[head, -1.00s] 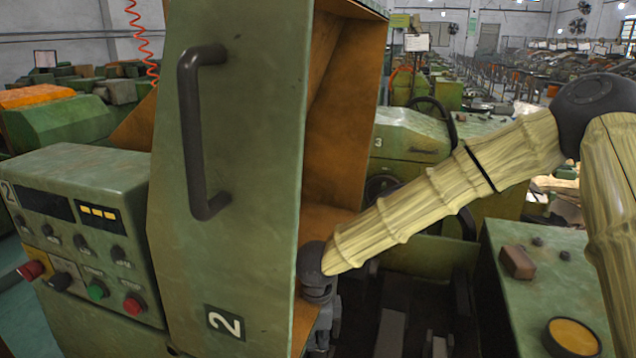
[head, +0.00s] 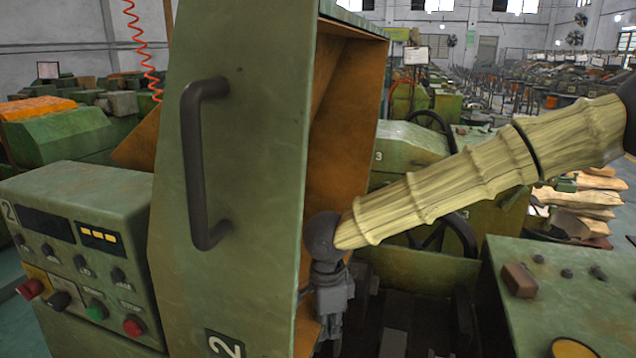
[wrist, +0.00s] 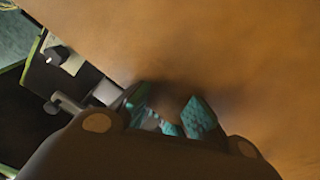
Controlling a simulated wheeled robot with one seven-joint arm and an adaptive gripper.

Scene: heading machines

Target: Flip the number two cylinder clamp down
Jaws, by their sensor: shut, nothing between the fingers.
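The large green part marked 2 (head: 235,200), which I take to be the number two clamp, stands upright in the head view. It has a dark bar handle (head: 192,165) on its front face and an orange-brown inner side (head: 345,130). My gripper (head: 330,335) is at the lower right edge of this part, on its inner side, pointing down. In the wrist view my gripper (wrist: 172,118) has its teal-padded fingers shut and empty, close to an orange-brown surface (wrist: 215,45). I cannot tell whether they touch it.
A control box (head: 75,240) with knobs and red and green buttons stands left of the green part. A machine marked 3 (head: 410,150) is behind. A green console (head: 500,290) with a brown block stands at the right. Dark machine parts lie below my arm.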

